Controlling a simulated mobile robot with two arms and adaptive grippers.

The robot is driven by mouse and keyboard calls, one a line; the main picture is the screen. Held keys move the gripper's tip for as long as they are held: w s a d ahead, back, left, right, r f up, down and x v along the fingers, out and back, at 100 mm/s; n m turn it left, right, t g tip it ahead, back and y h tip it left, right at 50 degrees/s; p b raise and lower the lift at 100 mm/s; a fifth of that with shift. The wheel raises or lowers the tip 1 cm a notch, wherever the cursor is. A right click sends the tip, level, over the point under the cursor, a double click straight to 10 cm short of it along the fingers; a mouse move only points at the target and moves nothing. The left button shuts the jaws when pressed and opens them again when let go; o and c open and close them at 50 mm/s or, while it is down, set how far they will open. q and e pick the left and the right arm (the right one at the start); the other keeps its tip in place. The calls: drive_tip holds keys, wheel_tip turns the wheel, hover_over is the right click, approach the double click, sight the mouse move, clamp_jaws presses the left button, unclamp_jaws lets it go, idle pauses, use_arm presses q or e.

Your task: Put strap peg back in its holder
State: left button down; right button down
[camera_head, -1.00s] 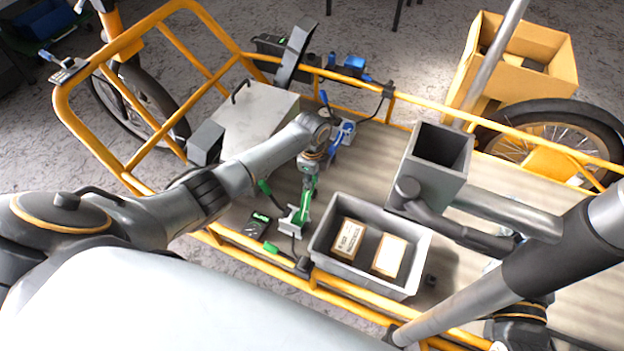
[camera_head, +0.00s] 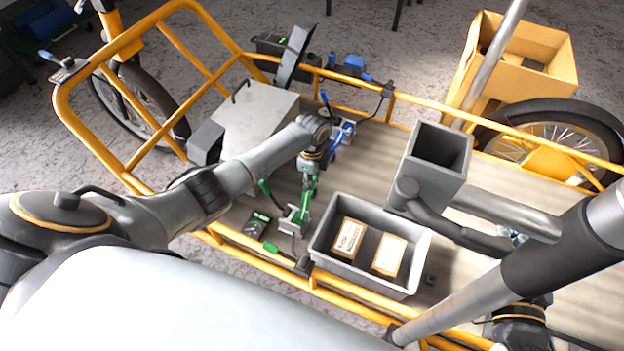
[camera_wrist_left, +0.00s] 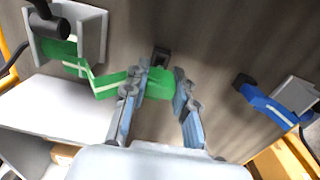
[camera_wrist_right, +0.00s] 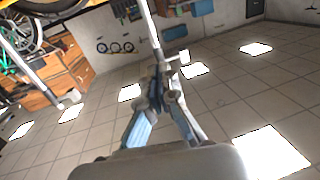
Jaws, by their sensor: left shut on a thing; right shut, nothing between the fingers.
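A green strap peg (camera_wrist_left: 158,84) with a dark end is held between the fingers of my left gripper (camera_wrist_left: 162,88) in the left wrist view. A green strap (camera_wrist_left: 105,84) runs from it to a light grey bracket (camera_wrist_left: 94,30) at upper left. In the head view my left gripper (camera_head: 309,174) points down over the cargo bed, above and right of the bracket (camera_head: 291,222). Its fingertips are small there. My right gripper (camera_wrist_right: 163,92) is shut and empty in the right wrist view, over tiled floor. I cannot tell which fitting is the peg's holder.
A grey bin (camera_head: 325,243) with two small boxes stands right of the bracket. A blue strap piece (camera_head: 346,130) with another light bracket (camera_wrist_left: 297,94) lies on the far side. A grey case (camera_head: 258,112) stands left.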

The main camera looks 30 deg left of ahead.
use_arm(q)
drive_tip(key=shift+f, duration=0.25)
use_arm(e)
drive_tip(key=shift+w+a+r+t, duration=0.15)
drive_tip(key=shift+r+t, duration=0.25)
drive_tip(key=shift+r, duration=0.5)
use_arm(q)
drive_tip(key=shift+f+b, duration=0.3)
drive_tip(key=shift+b, duration=0.05)
use_arm(e)
drive_tip(key=shift+a+r+t+y, duration=0.1)
drive_tip(key=shift+r+t+y, duration=0.35)
drive_tip(key=shift+r, duration=0.25)
use_arm(q)
drive_tip(key=shift+f, duration=0.35)
use_arm(e)
drive_tip(key=shift+s+a+r+t, duration=0.1)
drive_tip(key=shift+s+r+t, duration=0.1)
drive_tip(key=shift+r+t, duration=0.6)
drive_tip(key=shift+r, duration=0.2)
use_arm(q)
drive_tip(key=shift+f+b, duration=0.2)
drive_tip(key=shift+b, duration=0.15)
use_arm(e)
drive_tip(key=shift+s+r+t, duration=0.15)
drive_tip(key=shift+r+t, duration=0.1)
drive_tip(key=shift+r, duration=0.35)
